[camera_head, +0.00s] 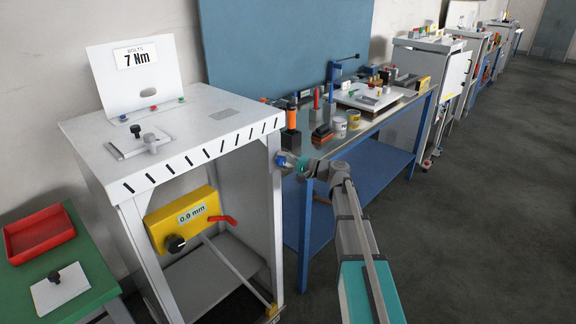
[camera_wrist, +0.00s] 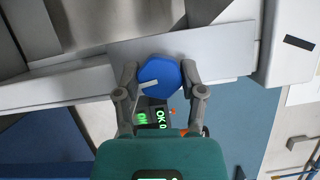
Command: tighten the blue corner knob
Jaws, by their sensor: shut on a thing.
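The blue corner knob (camera_wrist: 160,76) is a faceted blue knob with a pale pointer mark, in the middle of the wrist view. It sits on a white plate (camera_wrist: 225,47) of the dispenser frame. My gripper (camera_wrist: 160,84) is shut on it, one finger on each side. A small display below the knob in the wrist view shows green "OK" text, partly hidden by my wrist.
A yellow box (camera_head: 183,222) reading 0.0 mm, with a red lever, hangs under the frame's top. A sign (camera_head: 136,57) reads 7 Nm. A blue workbench (camera_head: 360,135) with tools and cups stands close behind my arm. The floor at right is clear.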

